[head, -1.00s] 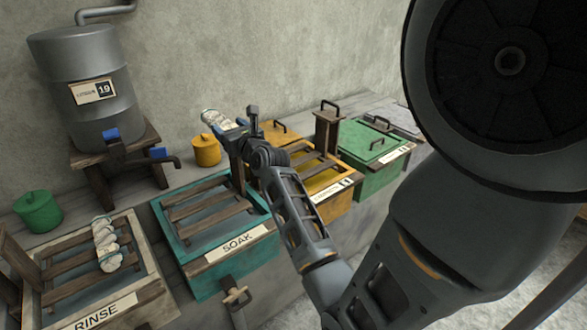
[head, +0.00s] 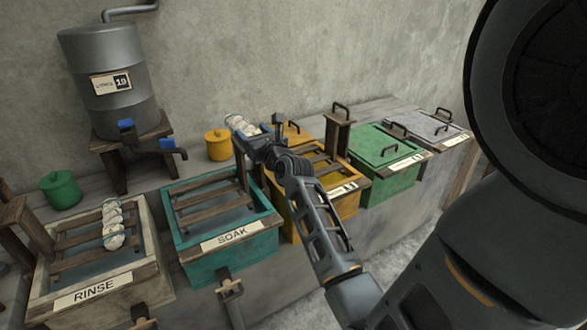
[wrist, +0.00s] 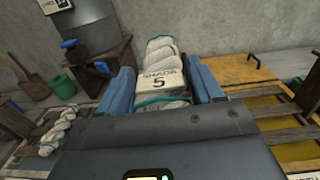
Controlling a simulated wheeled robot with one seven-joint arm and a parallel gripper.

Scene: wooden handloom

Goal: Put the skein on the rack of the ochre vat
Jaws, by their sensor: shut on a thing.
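My gripper (wrist: 167,92) is shut on a white twisted skein (wrist: 160,50) with a tag reading "SHADA 5". In the head view the held skein (head: 240,124) is raised near the left end of the ochre vat (head: 345,204), partly hidden by my gripper (head: 262,140). The ochre vat has wooden rack bars (head: 322,160) across its open part, partly hidden by my arm. In the wrist view the ochre vat's yellow lid (wrist: 238,70) and a rack bar (wrist: 280,134) lie to the right of the skein.
A second white skein (head: 113,225) lies on the rinse vat (head: 150,262). The teal soak vat (head: 272,233) stands left of the ochre vat. A lidded green vat (head: 392,182) and a grey vat (head: 440,143) stand right. A wooden post (head: 338,135) rises beside the ochre vat.

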